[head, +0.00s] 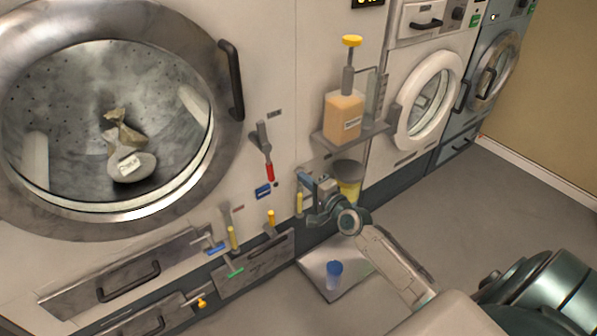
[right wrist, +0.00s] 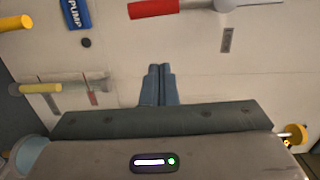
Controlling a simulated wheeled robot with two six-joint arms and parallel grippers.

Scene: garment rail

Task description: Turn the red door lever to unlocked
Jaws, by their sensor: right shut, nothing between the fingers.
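The door lever has a grey arm and a red grip (head: 269,171). It hangs down, slightly tilted, on the machine front to the right of the big round door. In the right wrist view the red grip (right wrist: 153,8) lies at the top edge, partly cut off. My right gripper (head: 302,176) is to the right of the red grip, apart from it. In the right wrist view its two fingers (right wrist: 160,70) are together with nothing between them. My left gripper is in neither view.
A blue PUMP label (head: 263,191) is below the lever. Several yellow-handled valves (head: 232,238) sit lower down. A shelf (head: 350,134) with an orange pump bottle (head: 343,117) juts out above my right gripper. A funnel (head: 348,170) is close behind my wrist.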

